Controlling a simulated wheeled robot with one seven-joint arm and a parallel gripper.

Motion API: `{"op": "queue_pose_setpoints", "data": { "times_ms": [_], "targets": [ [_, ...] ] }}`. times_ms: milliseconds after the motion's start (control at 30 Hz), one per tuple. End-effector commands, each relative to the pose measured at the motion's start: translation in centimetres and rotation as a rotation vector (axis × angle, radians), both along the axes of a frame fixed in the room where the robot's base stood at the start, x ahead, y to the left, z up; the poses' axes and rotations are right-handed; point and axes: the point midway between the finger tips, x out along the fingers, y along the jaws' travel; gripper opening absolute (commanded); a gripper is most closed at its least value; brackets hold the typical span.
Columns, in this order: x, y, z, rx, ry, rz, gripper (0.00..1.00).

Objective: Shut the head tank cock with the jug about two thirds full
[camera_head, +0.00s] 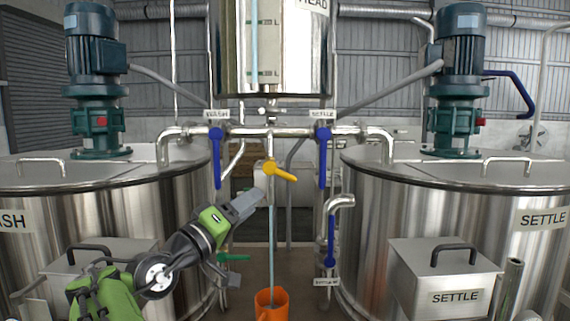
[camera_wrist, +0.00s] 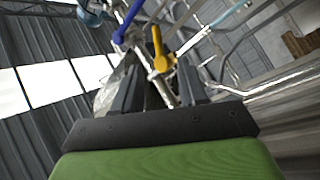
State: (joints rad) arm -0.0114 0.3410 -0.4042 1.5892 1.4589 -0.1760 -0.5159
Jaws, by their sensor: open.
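The head tank (camera_head: 275,60) hangs at top centre with a sight tube on its front. Its cock has a yellow lever (camera_head: 281,172), which points right and slightly down in the head view. A thin bluish stream (camera_head: 272,235) falls below it into the orange jug (camera_head: 271,312) at the bottom edge. The jug's water level cannot be made out. My gripper (camera_head: 261,194) is just below and left of the yellow lever, open and empty. In the wrist view the yellow lever (camera_wrist: 157,48) shows beyond and between my fingertips (camera_wrist: 160,80); contact cannot be told.
Blue levers marked WASH (camera_head: 217,160) and SETTLE (camera_head: 322,160) hang down either side on the cross pipe. The wash tank (camera_head: 170,210) and settle tank (camera_head: 375,195) flank the gap. A green lever (camera_head: 234,257) and a lower blue lever (camera_head: 331,240) are nearby.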

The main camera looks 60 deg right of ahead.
Motion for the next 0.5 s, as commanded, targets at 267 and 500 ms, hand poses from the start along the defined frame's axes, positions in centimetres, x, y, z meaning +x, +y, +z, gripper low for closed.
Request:
{"op": "queue_pose_setpoints", "data": {
  "times_ms": [267, 500],
  "targets": [
    [-1.4, -5.9, 2.4, 0.0, 0.002, -0.006, 0.42],
    [-2.3, -10.8, 3.7, 0.001, 0.002, -0.004, 0.42]
  ]
}}
